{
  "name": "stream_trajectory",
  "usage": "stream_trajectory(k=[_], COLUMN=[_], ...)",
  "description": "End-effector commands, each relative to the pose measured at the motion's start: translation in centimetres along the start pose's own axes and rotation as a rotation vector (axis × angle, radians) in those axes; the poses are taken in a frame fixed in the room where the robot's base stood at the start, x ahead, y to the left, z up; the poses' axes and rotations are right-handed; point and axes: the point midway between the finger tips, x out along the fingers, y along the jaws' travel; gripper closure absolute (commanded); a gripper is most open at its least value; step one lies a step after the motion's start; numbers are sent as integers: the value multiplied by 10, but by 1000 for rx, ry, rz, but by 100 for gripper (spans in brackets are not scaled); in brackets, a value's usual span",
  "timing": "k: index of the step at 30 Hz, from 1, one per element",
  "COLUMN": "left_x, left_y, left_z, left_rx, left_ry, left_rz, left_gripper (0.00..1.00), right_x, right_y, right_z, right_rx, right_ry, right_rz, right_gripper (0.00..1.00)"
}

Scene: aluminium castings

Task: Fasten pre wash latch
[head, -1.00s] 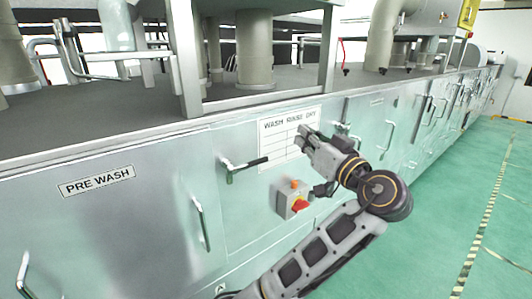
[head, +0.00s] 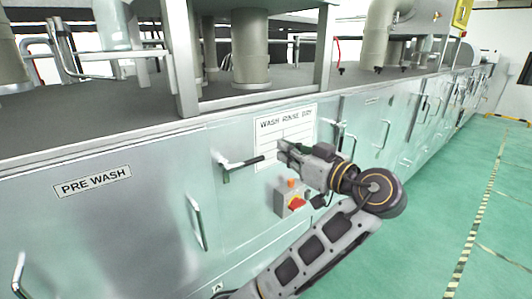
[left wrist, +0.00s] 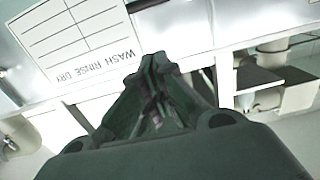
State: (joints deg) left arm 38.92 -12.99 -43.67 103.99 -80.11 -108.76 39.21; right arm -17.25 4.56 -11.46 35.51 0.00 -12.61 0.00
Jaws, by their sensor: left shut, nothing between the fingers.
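The pre wash latch (head: 240,167) is a metal lever with a black grip on the front of the steel machine. Its grip points right, toward the wash rinse dry sign. The PRE WASH label (head: 93,182) is on the panel to its left. My left gripper (head: 281,151) is shut and empty in front of the sign, just right of the grip's tip. I cannot tell whether they touch. My right gripper is not in view.
A grey switch box (head: 291,198) with a red knob sits below my left gripper. Vertical door handles (head: 197,222) stick out from the panels. The machine's top edge (head: 250,103) runs above. The green floor (head: 430,200) on the right is clear.

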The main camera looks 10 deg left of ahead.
Motion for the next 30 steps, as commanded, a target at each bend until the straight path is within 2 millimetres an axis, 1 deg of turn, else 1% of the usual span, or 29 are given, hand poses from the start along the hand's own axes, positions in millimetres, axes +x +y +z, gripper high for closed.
stream_trajectory(k=[5, 11, 30], left_x=[7, 23, 99], left_y=[0, 0, -1], left_z=[0, -1, -2], left_rx=[1, 1, 1], left_ry=[1, 1, 2], left_rz=[-2, -2, -2], left_gripper=[100, 100, 100], right_x=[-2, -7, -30], right_y=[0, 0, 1], right_z=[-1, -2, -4], right_rx=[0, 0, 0], right_ry=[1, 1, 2], right_rz=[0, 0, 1], right_gripper=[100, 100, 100])
